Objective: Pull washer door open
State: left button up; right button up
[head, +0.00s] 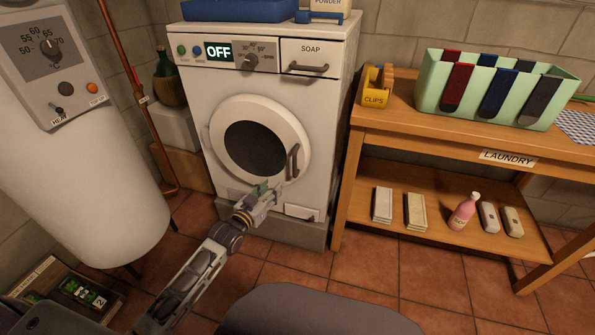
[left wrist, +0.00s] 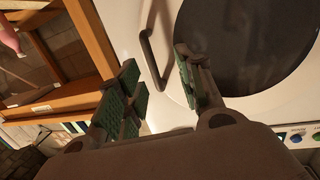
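The white washer (head: 323,110) stands against the wall with its round door (head: 298,130) shut. The door's dark vertical handle (head: 293,160) is on the right side of its rim. My left gripper (head: 270,188) is in front of the door's lower edge, just below and left of the handle. In the left wrist view the gripper (left wrist: 155,62) is open, green-padded fingers apart. The handle (left wrist: 148,58) shows in the gap between the fingertips, nearer the door; I see no clear contact. The dark door glass (left wrist: 240,45) is beyond the right finger. My right gripper is out of view.
A white boiler (head: 75,170) stands left. Tiled floor before the washer is clear.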

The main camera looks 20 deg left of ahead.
pick_arm(q)
jog(key=shift+s+d+r+t+b, duration=0.15)
jog(key=shift+d+r+t+b, duration=0.1)
jog(key=shift+d+r+b, duration=0.4)
jog(key=shift+s+d+r+t+b, duration=0.1)
jog(key=shift+d+r+t+b, duration=0.2)
jog(key=shift+r, duration=0.55)
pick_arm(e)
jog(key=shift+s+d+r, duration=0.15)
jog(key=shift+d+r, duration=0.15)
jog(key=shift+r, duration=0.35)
pick_arm(q)
jog(key=shift+w+d, duration=0.1)
jog(key=b, duration=0.2)
send_near(294, 164)
jog(key=shift+a+x, duration=0.25)
jog(key=shift+x, duration=1.05)
jog(key=shift+b+x, duration=0.4)
jog(key=shift+x, duration=0.95)
jog(key=shift+b+x, duration=1.05)
jog(key=shift+x, duration=1.75)
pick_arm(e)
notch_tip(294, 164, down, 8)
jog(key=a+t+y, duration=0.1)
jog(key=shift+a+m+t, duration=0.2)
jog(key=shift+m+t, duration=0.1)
pick_arm(q)
jog(key=shift+d, duration=0.2)
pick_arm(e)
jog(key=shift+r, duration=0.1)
